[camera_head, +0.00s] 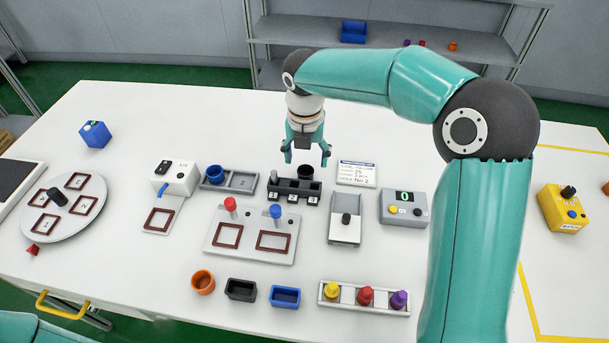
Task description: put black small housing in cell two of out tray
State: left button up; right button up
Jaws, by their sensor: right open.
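A small round black housing (306,172) stands upright at the right end of a black rack (283,196) with white labels. My right gripper (306,157) is open and empty, pointing down just above this housing, with its fingertips apart on either side. A grey tray with cells (243,181) lies left of the rack. A round blue housing (215,174) sits in its left end; the cells to the right look empty. My left gripper is out of view.
A white device (174,177) stands left of the grey tray; a grey counter box (404,208) is at right.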

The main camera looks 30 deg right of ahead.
aim_at(305, 168)
jog(key=shift+w+f, duration=0.15)
jog(key=shift+f, duration=1.05)
jog(key=shift+w+f, duration=0.1)
jog(key=shift+f, duration=1.05)
jog(key=c, duration=1)
